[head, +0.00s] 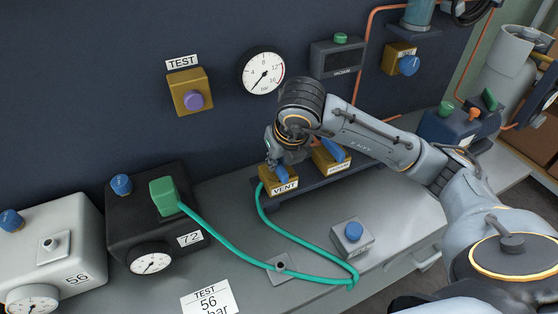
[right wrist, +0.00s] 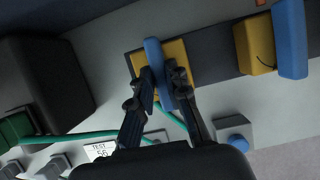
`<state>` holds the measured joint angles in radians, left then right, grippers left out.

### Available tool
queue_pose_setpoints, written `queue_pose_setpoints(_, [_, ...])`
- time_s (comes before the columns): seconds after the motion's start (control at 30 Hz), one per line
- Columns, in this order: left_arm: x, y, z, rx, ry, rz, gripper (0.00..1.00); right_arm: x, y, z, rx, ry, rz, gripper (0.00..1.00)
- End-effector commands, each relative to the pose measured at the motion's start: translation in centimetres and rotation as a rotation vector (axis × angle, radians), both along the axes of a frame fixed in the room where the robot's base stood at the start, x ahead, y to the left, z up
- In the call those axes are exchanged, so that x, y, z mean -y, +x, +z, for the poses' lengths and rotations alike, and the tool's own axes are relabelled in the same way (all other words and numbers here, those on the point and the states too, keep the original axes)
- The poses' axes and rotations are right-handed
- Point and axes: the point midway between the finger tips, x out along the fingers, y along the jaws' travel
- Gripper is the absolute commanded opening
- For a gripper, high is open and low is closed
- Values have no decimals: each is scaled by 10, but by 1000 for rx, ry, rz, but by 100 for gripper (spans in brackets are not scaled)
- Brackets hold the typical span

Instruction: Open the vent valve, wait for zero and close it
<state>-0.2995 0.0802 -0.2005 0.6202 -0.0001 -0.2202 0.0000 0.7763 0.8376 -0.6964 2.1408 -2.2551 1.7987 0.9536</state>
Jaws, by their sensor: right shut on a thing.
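The vent valve is a yellow block (head: 279,181) labelled VENT on a dark rail, with a blue lever; in the right wrist view its yellow body (right wrist: 178,55) lies behind the blue lever (right wrist: 154,54). My right gripper (head: 272,160) is at this lever from above, and in the right wrist view its fingers (right wrist: 163,88) are shut on it, one on each side. In the head view the gripper hides much of the lever. The wall gauge (head: 263,72) has its needle pointing to the lower left. My left gripper is out of view.
A second yellow valve (head: 331,156) with a blue lever stands close to the right. A green hose (head: 230,240) runs from the black box (head: 150,208) labelled 72 across the bench to the vent valve. A blue-knobbed grey block (head: 352,238) sits in front.

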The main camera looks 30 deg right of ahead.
Motion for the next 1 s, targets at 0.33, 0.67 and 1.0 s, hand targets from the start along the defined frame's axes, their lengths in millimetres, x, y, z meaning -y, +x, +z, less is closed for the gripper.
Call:
queue_pose_setpoints(0.33, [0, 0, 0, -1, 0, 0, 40, 0, 1, 1, 2, 1, -6, 0])
queue_pose_setpoints(0.67, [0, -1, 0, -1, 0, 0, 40, 0, 0, 0, 1, 1, -4, 39])
queue_pose_setpoints(1.0, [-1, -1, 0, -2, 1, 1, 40, -1, -9, 26, 6, 0, -2, 39])
